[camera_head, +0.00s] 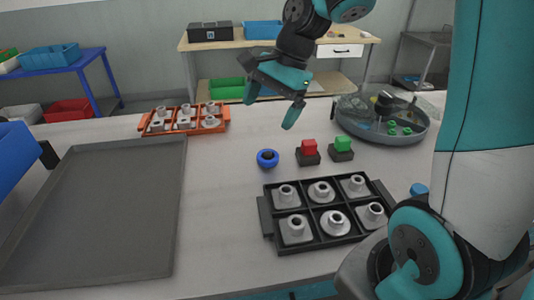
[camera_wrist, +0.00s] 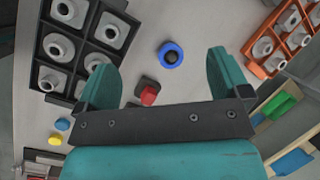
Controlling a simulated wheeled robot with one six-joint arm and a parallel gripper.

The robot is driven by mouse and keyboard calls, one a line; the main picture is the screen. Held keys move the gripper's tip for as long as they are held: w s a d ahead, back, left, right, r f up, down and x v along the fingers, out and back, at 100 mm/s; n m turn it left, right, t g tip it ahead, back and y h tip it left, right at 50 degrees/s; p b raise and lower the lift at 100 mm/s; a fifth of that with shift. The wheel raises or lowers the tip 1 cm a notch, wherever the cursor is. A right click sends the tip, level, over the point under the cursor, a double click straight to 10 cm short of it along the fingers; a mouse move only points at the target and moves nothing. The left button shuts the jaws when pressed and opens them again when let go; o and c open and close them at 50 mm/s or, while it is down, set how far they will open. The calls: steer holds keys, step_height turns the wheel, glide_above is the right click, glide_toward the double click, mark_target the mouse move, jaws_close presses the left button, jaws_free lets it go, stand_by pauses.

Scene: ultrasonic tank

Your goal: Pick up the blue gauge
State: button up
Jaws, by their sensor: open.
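The blue gauge (camera_head: 267,158) is a small round blue ring with a dark centre, sitting on the grey-white table. It also shows in the wrist view (camera_wrist: 171,55), ahead of the gap between the fingers. My gripper (camera_head: 269,106) is open and empty, raised above the table behind and slightly right of the gauge in the head view. In the wrist view its two teal fingers (camera_wrist: 166,80) are spread wide apart, and nothing is between them at finger height. The gauge is not touched by either finger.
A red button block (camera_head: 308,152) and a green one (camera_head: 342,149) stand right of the gauge. A black tray (camera_head: 267,217) of metal fittings is in front, an orange tray (camera_head: 229,118) behind left. A grey tray (camera_head: 100,215) lies left, a round basin (camera_head: 420,137) right.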

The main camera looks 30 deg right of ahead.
steer(key=w+d+f+m, duration=0.2)
steer(key=w+d+m, duration=0.2)
steer(key=d+m, duration=0.55)
steer(key=p, duration=0.1)
glide_above(269, 152)
steer(key=s+d, duration=0.1)
steer(key=d, duration=0.1)
steer(key=shift+n, duration=0.25)
step_height(269, 152, down, 11)
steer(key=shift+r, duration=0.2)
steer(key=shift+t, duration=0.3)
steer(key=shift+p+x, duration=0.6)
steer(key=shift+x, duration=2.45)
steer(key=shift+d, duration=0.1)
steer(key=c, duration=1.1)
steer(key=shift+c, duration=0.2)
